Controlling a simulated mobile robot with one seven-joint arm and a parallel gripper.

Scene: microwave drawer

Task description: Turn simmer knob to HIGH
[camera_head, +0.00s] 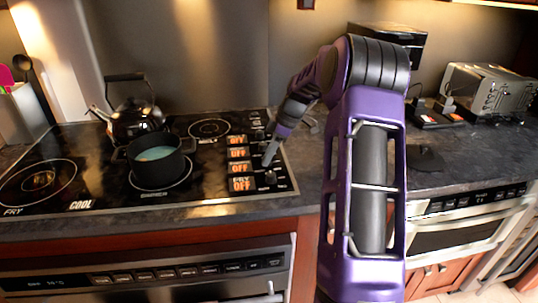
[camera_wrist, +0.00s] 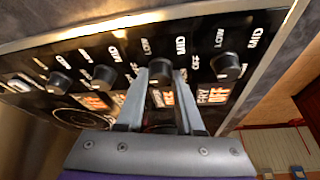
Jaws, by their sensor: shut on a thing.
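In the wrist view, the simmer knob (camera_wrist: 160,69), dark and round with a pale pointer mark, sits between the two fingertips of my gripper (camera_wrist: 162,78). The gripper is shut on it. The displays (camera_head: 239,168) beside the knobs show orange OFF. LOW and MID markings show around the knobs; I cannot read HIGH.
The fry knob (camera_wrist: 226,66) is close on the right, and another knob (camera_wrist: 103,77) on the left. A dark pot (camera_head: 153,172) with teal contents stands on the front burner. A kettle (camera_head: 135,118) is behind it. A toaster (camera_head: 491,90) stands at right.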

